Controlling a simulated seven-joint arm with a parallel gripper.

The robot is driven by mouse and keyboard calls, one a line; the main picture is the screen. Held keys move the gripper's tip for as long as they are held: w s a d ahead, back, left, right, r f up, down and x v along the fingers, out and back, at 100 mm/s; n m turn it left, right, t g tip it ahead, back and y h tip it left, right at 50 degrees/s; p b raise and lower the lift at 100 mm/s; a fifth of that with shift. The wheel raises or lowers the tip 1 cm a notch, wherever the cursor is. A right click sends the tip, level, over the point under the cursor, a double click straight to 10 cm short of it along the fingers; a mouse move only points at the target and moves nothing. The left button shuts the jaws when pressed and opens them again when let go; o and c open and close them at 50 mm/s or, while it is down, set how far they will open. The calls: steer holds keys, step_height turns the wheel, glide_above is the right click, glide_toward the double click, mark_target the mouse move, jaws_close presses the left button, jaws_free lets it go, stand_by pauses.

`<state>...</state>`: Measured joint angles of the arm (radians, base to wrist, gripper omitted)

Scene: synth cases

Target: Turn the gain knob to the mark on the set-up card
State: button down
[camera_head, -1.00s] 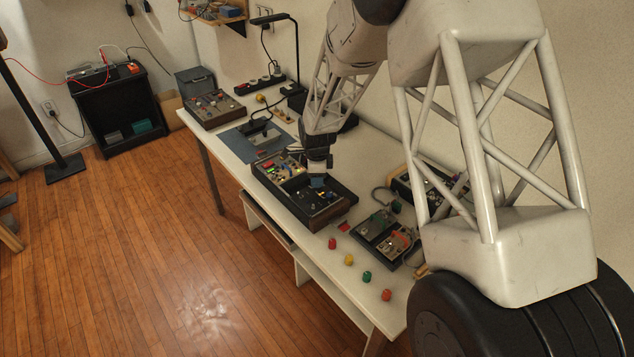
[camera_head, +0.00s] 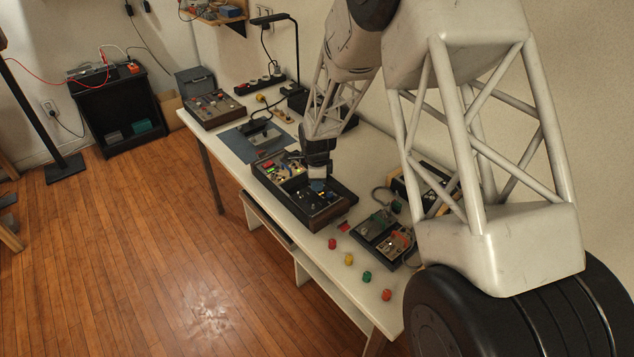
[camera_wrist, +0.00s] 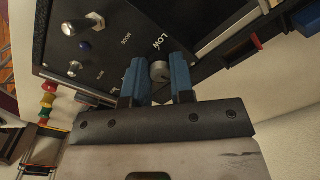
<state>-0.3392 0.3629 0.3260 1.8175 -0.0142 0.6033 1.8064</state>
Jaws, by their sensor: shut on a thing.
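My gripper (camera_wrist: 158,82) has two blue fingers shut on a small grey round knob (camera_wrist: 160,70) on a black panel (camera_wrist: 112,62). The word LOW is printed beside this knob; no gain label is legible, and the fingers hide part of the knob. In the head view my gripper (camera_head: 317,186) is over the front unit (camera_head: 325,215) on the bench. I cannot make out a set-up card with a readable mark.
Red (camera_head: 332,243), yellow (camera_head: 349,260) and green (camera_head: 367,277) caps stand along the bench's front edge. Other panelled units (camera_head: 212,108) stand at both ends of the bench. A lamp (camera_head: 270,19) rises at the back. The wooden floor in front is clear.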

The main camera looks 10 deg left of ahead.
steer(key=shift+n, duration=0.3)
steer(key=n, duration=0.9)
steer(key=shift+n, duration=0.3)
steer(key=n, duration=0.3)
steer(key=shift+n, duration=0.3)
steer(key=n, duration=0.6)
steer(key=shift+d+g, duration=0.1)
steer(key=shift+g, duration=0.2)
steer(key=n, duration=0.4)
steer(key=shift+n, duration=1.5)
